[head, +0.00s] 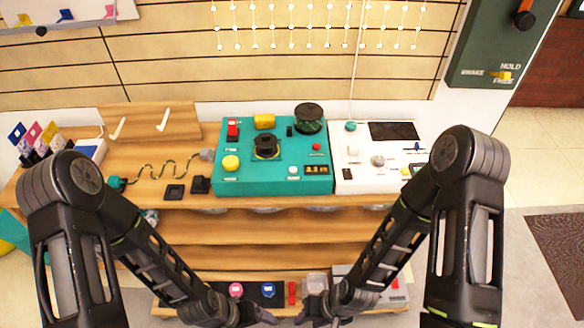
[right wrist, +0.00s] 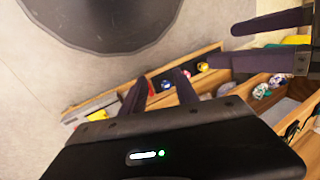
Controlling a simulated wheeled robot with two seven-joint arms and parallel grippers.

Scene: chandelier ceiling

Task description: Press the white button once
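A small round white button (head: 293,171) sits near the front edge of the teal panel (head: 225,187), left of a small display. My right gripper (head: 308,317) hangs low at the bottom of the head view, in front of the bench and well away from the button. Its two dark fingers stand apart and empty in the right wrist view (right wrist: 160,92). My left gripper (head: 262,318) is beside it, partly cut off by the head view's lower edge. In the right wrist view its fingers (right wrist: 268,43) are also apart. The button is not visible in the right wrist view.
Close to the button are a yellow button (head: 231,163), a black knob (head: 266,146), a red button (head: 316,147) and a spool (head: 309,117). A white panel (head: 380,185) adjoins on the right. A lower shelf (head: 210,276) holds pink and blue knobs near my grippers.

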